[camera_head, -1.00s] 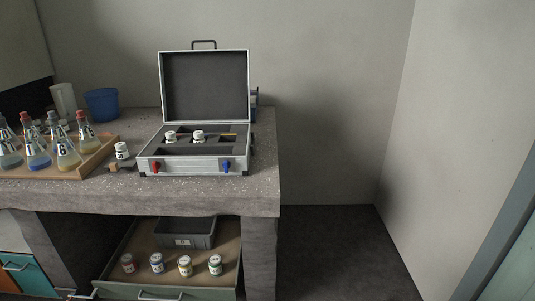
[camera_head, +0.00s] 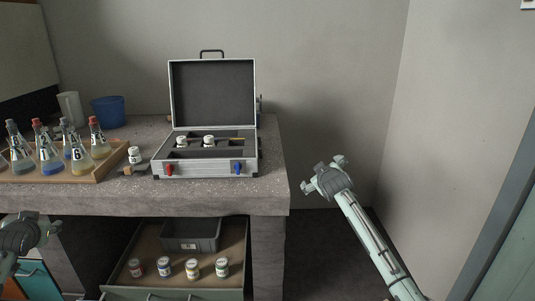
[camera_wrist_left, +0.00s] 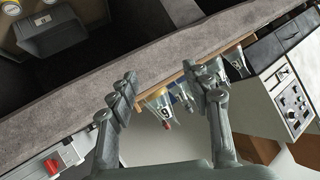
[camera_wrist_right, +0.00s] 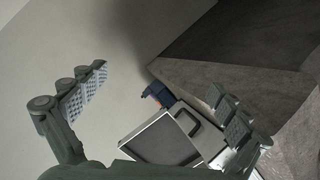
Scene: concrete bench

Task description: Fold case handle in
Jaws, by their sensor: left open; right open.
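The silver case (camera_head: 212,170) stands open on the concrete bench, its lid (camera_head: 213,94) upright at the back. The handle (camera_head: 211,53) sticks up from the lid's top edge. A red latch (camera_head: 169,169) and a blue latch (camera_head: 238,168) are on its front. My right gripper (camera_head: 326,172) is open and empty, right of the bench corner and apart from the case. My left gripper (camera_head: 34,220) is open and empty, low at the left in front of the bench.
A blue bucket (camera_head: 108,111) and a pale jug (camera_head: 69,108) are behind. Below, an open drawer (camera_head: 130,254) holds several jars and a grey bin (camera_head: 190,235).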

